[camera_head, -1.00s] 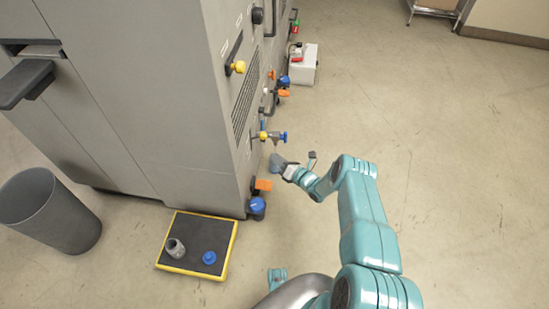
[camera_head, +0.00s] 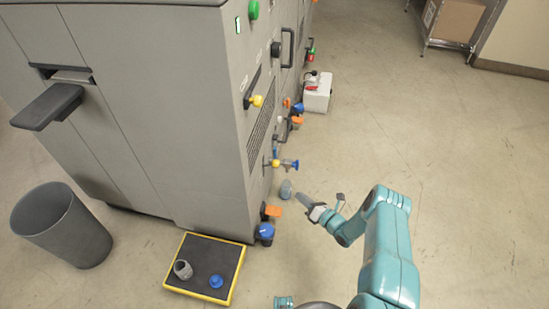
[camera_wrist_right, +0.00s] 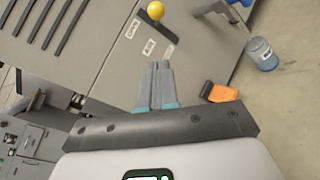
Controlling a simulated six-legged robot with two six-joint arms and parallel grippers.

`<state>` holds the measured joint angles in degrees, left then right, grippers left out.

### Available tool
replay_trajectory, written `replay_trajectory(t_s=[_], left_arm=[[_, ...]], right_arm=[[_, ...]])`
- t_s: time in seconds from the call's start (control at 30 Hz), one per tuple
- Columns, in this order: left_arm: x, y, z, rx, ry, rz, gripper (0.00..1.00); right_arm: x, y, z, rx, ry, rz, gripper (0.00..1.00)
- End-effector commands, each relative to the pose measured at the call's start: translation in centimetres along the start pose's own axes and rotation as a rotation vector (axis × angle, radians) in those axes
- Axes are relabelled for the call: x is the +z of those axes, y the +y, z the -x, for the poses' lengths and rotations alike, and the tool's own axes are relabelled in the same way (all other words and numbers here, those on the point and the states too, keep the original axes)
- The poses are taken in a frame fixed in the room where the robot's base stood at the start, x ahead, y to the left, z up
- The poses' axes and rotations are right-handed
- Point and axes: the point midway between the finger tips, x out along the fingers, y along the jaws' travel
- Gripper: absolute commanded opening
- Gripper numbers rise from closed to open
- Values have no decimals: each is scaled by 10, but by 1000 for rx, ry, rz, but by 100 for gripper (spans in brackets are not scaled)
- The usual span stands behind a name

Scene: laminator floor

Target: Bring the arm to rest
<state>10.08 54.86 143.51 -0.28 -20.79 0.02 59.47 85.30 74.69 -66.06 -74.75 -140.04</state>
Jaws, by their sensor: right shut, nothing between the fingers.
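My right gripper (camera_head: 301,199) is shut and empty, held out in front of the grey machine (camera_head: 180,110), to the right of its side. Its closed fingers (camera_wrist_right: 160,84) also show in the right wrist view, in front of the machine panel. The teal right arm (camera_head: 385,240) comes in from the lower right with its elbow bent. My left gripper is not in view.
A black mat with a yellow edge (camera_head: 236,279) and a grey bin (camera_head: 62,225) stand at lower left. The floor (camera_head: 460,180) at right is clear.

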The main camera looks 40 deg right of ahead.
Motion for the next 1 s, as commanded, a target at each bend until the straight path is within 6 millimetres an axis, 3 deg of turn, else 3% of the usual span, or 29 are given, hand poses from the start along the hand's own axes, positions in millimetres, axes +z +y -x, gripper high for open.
replay_trajectory(t_s=[0.17, 0.27, 0.37, 0.43, 0.57, 0.67, 0.8, 1.0], left_arm=[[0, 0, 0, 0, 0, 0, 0], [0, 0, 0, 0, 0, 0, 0], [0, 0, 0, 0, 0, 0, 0], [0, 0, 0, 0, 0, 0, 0], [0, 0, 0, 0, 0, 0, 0], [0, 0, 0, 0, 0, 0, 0], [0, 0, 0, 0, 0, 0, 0], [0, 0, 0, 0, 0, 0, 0]], right_arm=[[0, 0, -1, 0, 1, -4, 0], [-5, 9, -9, -17, 21, -94, 0], [-20, 30, -28, -84, 78, -362, 0], [-39, 55, -40, -176, 132, -641, 0], [-85, 110, -42, -442, 210, -1196, 0], [-121, 156, -20, -711, 211, -1577, 0], [-159, 212, 33, -1120, 92, -1964, 0], [-183, 269, 117, -1606, -245, -2226, 0]])
